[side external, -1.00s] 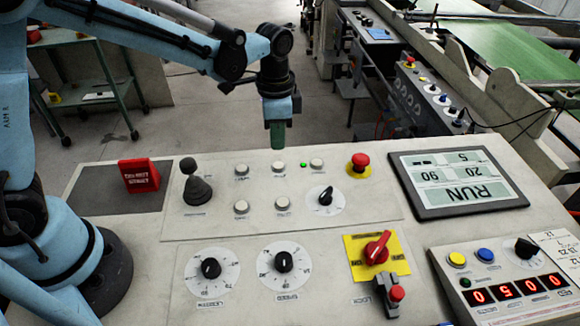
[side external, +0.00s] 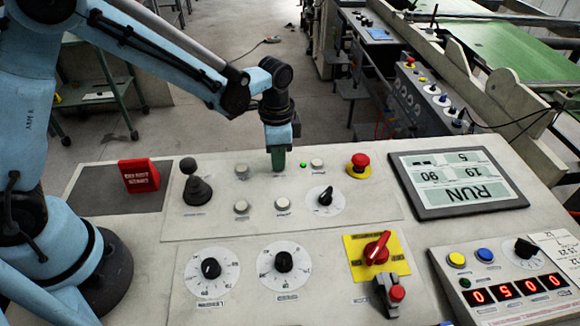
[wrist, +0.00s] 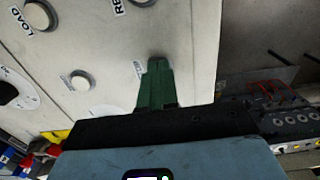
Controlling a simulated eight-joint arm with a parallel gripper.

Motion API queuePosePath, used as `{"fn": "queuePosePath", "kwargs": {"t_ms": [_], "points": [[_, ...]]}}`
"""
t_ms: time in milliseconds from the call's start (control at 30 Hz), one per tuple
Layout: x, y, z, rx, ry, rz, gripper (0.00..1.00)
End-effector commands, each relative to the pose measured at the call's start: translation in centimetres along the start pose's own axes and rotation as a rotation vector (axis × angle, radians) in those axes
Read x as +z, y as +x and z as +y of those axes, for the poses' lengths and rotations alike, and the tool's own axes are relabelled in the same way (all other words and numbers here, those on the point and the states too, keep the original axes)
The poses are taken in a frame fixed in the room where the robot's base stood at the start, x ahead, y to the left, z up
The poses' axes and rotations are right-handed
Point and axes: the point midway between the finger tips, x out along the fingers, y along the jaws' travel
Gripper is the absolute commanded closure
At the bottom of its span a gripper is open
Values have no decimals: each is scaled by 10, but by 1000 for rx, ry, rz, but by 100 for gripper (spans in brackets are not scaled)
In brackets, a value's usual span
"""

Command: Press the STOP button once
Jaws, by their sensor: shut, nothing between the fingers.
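My gripper (side external: 278,165) has its green fingers shut and empty, pointing down at the back row of round pale buttons on the console. In the wrist view the closed fingertips (wrist: 157,64) cover the spot by a partly hidden label (wrist: 138,70). I cannot read a STOP label in either view, nor tell whether the fingertips touch a button. The display (side external: 460,183) reads RUN, upside down.
A red mushroom button (side external: 359,165) stands right of the gripper, beside a lit green lamp (side external: 303,165). A black joystick (side external: 195,184) rises at left. Front pale buttons (side external: 283,203), a dial knob (side external: 325,196) and a red rotary switch (side external: 377,248) are nearer the camera.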

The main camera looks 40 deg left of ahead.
Motion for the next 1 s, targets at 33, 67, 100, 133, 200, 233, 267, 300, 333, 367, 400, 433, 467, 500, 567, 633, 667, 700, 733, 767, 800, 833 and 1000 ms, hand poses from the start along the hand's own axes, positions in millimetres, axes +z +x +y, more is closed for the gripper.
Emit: {"fn": "queuePosePath", "kwargs": {"t_ms": [33, 67, 100, 133, 200, 233, 267, 300, 333, 367, 400, 433, 467, 500, 567, 633, 667, 700, 733, 767, 800, 833, 1000], "points": [[0, 8, 0, -2, 0, 3, 100], [0, 10, 0, -2, 0, 3, 100], [0, 11, 0, -2, 0, 3, 100], [0, 11, 0, -2, 0, 4, 100], [-1, 11, 0, -3, 0, 5, 100], [-1, 11, 0, -3, 0, 5, 100], [-1, 11, -1, -4, 0, 6, 100], [-1, 11, -1, -4, 1, 6, 100], [-1, 11, -1, -5, 1, 7, 100], [-1, 11, -1, -5, 1, 7, 100], [-1, 10, -1, -5, 1, 7, 100], [-1, 9, -1, -5, 1, 7, 100], [-1, 8, -1, -5, 1, 7, 100], [-1, 5, -1, -5, 1, 7, 100], [-1, -1, -1, -5, 1, 7, 100], [-1, -12, -1, -4, 0, 6, 100], [-1, -17, 0, -3, 0, 5, 100], [-1, -24, -1, -2, 0, 4, 100], [-1, -30, 0, -2, 0, 3, 100], [-1, -36, 0, -1, 0, 3, 100], [0, -44, 0, 0, 0, 2, 100], [0, -50, 0, 0, 0, 1, 100], [0, -83, 0, 1, 0, 0, 100]]}}
